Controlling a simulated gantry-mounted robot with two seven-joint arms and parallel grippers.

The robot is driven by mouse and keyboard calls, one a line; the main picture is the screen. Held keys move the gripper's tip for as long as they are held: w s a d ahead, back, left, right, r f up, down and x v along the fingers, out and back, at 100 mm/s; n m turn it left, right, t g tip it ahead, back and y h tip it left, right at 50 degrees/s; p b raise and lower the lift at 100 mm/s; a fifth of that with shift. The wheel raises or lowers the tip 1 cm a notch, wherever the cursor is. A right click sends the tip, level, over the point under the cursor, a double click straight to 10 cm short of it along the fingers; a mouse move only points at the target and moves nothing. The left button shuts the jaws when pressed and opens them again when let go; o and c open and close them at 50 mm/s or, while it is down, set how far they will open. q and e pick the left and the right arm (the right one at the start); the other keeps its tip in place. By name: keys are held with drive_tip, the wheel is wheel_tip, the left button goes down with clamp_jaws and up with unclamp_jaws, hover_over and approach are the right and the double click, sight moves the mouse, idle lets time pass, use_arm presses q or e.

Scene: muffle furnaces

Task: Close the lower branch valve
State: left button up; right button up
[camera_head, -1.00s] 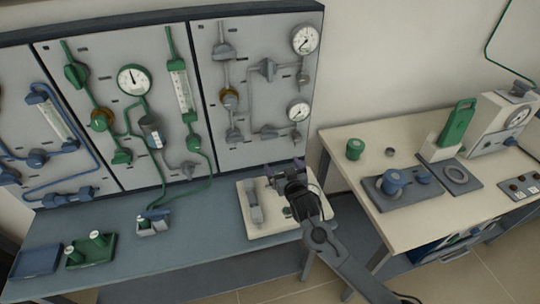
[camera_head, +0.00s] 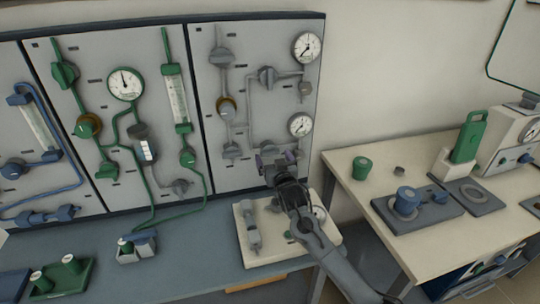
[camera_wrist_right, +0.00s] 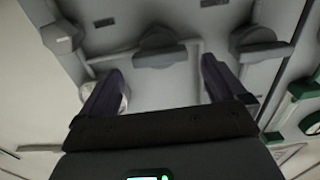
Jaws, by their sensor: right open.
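The lower branch valve is on the right grey panel (camera_head: 262,50), left of the lower gauge (camera_head: 300,125). In the head view my right gripper (camera_head: 278,158) covers most of it. In the right wrist view a grey valve with a wide handle (camera_wrist_right: 160,52), apparently this one, sits between and beyond the two open fingertips (camera_wrist_right: 162,82). The fingers stand apart on either side, with no clear contact visible. A white gauge edge shows behind the left finger. My left gripper is not in view.
The upper branch valve (camera_head: 267,76) and upper gauge (camera_head: 306,47) are above. Another grey valve (camera_head: 231,150) is just left of my gripper; the wrist view shows a grey valve at right (camera_wrist_right: 262,45). A pale board with fittings (camera_head: 252,238) lies below my arm.

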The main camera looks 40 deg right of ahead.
sight(271, 153)
drive_tip(key=shift+b+x, duration=0.5)
drive_tip(key=shift+x, duration=1.75)
